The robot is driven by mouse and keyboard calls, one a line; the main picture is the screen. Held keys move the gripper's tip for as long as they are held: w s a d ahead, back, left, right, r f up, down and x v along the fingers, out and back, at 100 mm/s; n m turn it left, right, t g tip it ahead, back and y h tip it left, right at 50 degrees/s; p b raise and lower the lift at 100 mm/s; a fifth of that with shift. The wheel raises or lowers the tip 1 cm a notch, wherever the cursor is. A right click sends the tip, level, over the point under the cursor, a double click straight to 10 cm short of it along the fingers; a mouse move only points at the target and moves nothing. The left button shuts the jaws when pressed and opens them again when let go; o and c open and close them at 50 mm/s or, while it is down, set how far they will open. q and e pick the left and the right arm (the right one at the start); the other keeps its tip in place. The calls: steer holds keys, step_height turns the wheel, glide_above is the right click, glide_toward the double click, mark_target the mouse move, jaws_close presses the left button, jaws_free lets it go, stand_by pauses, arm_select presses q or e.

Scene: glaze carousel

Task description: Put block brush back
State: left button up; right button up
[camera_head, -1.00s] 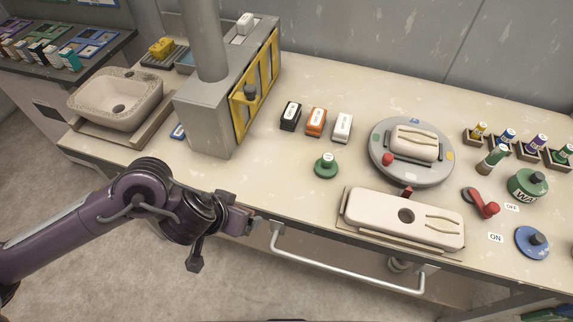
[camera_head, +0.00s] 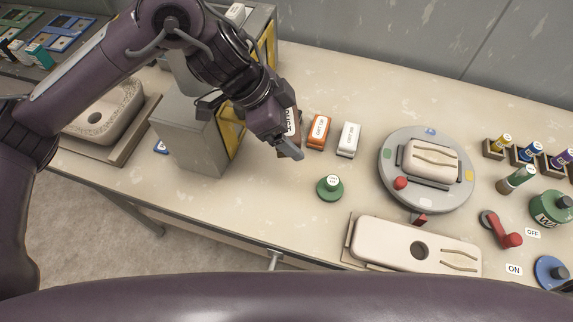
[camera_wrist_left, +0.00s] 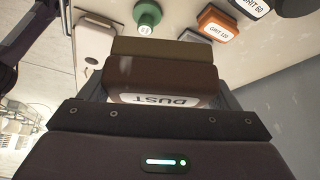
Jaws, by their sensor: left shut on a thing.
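The block brush (camera_head: 295,127) is brown with a white label; in the left wrist view it (camera_wrist_left: 155,82) reads DUST and has an olive-brown layer on its far side. My left gripper (camera_head: 285,142) is shut on it and holds it over the table, beside the orange block. The arm and gripper partly hide the brush in the head view. My right gripper is not in view.
An orange block (camera_head: 318,131) and a white block (camera_head: 348,139) stand right of the brush. A green knobbed disc (camera_head: 330,187), grey turntable (camera_head: 427,202), grey housing (camera_head: 190,135) and basin (camera_head: 122,98) are nearby.

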arm_select(q)
glide_above(297, 185)
steer(key=s+a, duration=0.1)
steer(key=a, duration=0.1)
step_height(297, 185, down, 6)
steer(key=f, duration=0.7)
steer(key=shift+w+f, duration=0.35)
steer(key=shift+w, duration=0.05)
steer(key=shift+s+f, duration=0.1)
steer(key=shift+f, duration=0.5)
step_height(297, 185, down, 4)
steer(key=shift+f, duration=0.1)
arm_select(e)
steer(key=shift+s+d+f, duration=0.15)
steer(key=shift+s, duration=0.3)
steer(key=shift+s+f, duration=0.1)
arm_select(q)
steer(key=o, duration=0.7)
steer(key=shift+f, duration=0.1)
steer(key=shift+o, duration=0.3)
